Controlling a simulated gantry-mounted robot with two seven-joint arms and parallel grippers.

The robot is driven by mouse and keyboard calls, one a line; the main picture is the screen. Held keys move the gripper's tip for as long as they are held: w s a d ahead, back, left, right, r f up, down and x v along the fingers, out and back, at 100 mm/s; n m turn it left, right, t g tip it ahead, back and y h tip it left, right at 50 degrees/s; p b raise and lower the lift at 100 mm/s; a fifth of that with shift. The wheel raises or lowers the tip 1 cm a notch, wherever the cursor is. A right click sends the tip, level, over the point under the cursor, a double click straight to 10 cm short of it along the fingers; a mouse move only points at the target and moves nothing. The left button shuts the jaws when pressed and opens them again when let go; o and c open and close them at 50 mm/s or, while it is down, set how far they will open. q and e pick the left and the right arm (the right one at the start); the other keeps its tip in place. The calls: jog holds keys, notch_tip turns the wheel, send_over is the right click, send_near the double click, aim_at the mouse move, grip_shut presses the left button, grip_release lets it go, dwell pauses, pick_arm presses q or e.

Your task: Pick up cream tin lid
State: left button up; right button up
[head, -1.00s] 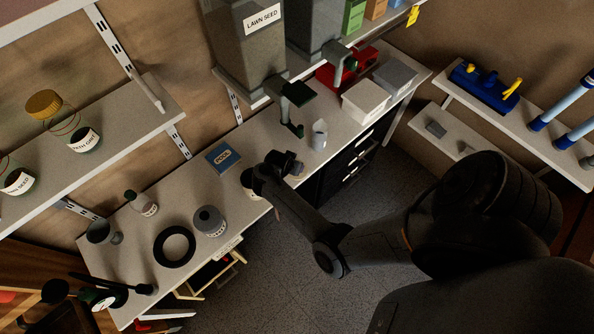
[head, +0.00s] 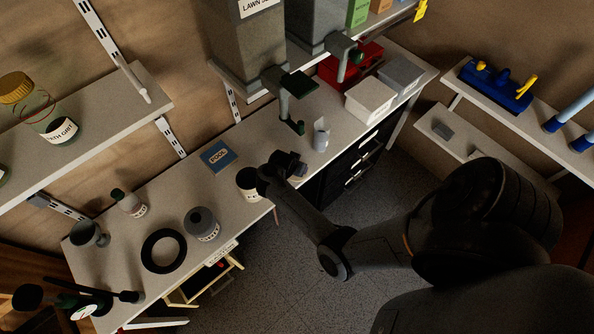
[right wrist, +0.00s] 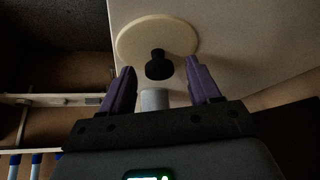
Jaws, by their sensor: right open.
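The cream tin (head: 247,182) stands near the bench's front edge in the head view, partly hidden by my right gripper (head: 287,168). In the right wrist view, the round cream lid (right wrist: 135,37) with its black knob (right wrist: 158,66) lies ahead of the fingers. My right gripper (right wrist: 159,67) is open and empty, with one purple finger on each side of the knob's line. I cannot tell the exact gap between fingertips and knob. My left gripper is not in view.
On the bench (head: 115,262), a black ring (head: 163,251), a grey-topped tin (head: 202,224) and a blue POOL box (head: 218,156) stand left of the tin. Dispensers (head: 245,50) overhang the back. Open floor lies in front.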

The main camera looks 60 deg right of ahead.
jog(key=shift+a, duration=0.1)
jog(key=shift+c, duration=0.2)
jog(key=shift+c, duration=1.3)
jog(key=c, duration=0.8)
jog(key=shift+r, duration=0.15)
